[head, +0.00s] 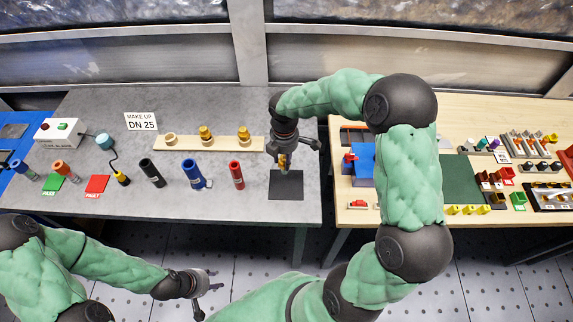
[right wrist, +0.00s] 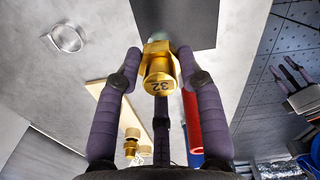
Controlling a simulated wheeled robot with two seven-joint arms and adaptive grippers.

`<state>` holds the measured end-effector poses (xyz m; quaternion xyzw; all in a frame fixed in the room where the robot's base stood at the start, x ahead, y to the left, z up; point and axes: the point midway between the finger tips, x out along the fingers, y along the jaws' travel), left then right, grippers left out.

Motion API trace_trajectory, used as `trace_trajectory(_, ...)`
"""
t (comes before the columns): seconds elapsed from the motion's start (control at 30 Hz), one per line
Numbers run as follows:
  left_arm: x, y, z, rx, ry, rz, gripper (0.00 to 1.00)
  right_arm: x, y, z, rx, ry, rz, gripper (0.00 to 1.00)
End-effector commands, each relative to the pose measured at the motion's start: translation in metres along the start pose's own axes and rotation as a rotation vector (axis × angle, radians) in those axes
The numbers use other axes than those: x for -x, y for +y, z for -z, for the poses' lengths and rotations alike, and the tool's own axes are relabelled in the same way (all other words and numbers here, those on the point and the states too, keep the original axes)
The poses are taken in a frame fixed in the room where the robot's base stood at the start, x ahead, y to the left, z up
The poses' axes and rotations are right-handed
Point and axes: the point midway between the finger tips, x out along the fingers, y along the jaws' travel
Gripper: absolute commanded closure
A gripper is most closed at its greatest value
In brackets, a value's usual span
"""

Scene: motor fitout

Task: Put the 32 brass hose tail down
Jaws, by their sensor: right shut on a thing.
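The 32 brass hose tail (right wrist: 159,72) is between the fingers of my right gripper (right wrist: 157,60) in the right wrist view, with the number 32 on its end face. In the head view the brass piece (head: 282,161) hangs below my right gripper (head: 284,165), over the far part of a dark square mat (head: 286,188) on the grey table. The mat's edge also shows in the right wrist view (right wrist: 185,18). I cannot tell whether the piece touches the mat. My left gripper (head: 208,285) is low in front of the grey table, away from the parts; its fingers are too small to judge.
A wooden strip (head: 185,143) with several brass fittings stands left of my right gripper. A red cylinder (head: 237,175), a blue one (head: 193,175) and a black one (head: 152,173) stand nearby. A metal ring (right wrist: 66,38) lies on the grey table. The wooden table (head: 350,215) is at right.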

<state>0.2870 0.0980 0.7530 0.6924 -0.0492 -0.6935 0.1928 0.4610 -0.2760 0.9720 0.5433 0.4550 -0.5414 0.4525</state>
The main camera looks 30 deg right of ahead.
Motion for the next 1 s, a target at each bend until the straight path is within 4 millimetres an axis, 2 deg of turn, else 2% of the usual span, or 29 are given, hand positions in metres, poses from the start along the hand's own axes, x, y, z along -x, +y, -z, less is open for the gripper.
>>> trace_trajectory(0.13,-0.003,-0.001,0.000,0.000,0.000,0.000,0.60,-0.011,0.001,-0.008,-0.002,0.000,0.002,0.99)
trace_trajectory(0.33,-0.011,-0.004,0.000,0.000,0.000,0.000,0.60,-0.038,0.001,-0.008,0.000,-0.001,0.001,0.99)
trace_trajectory(0.73,-0.012,-0.004,0.001,0.000,0.000,0.000,0.60,-0.043,0.002,-0.008,0.000,0.000,0.000,0.99)
trace_trajectory(0.77,-0.012,-0.004,0.001,0.000,0.000,0.000,0.60,-0.043,0.002,-0.008,0.000,0.000,0.000,0.59)
trace_trajectory(0.83,-0.011,-0.004,0.001,0.000,0.000,0.000,0.60,-0.042,0.002,-0.008,0.000,0.000,0.000,0.39)
trace_trajectory(1.0,-0.011,-0.004,0.001,0.000,0.000,0.000,0.60,-0.042,0.002,-0.008,0.000,0.000,0.000,0.38)
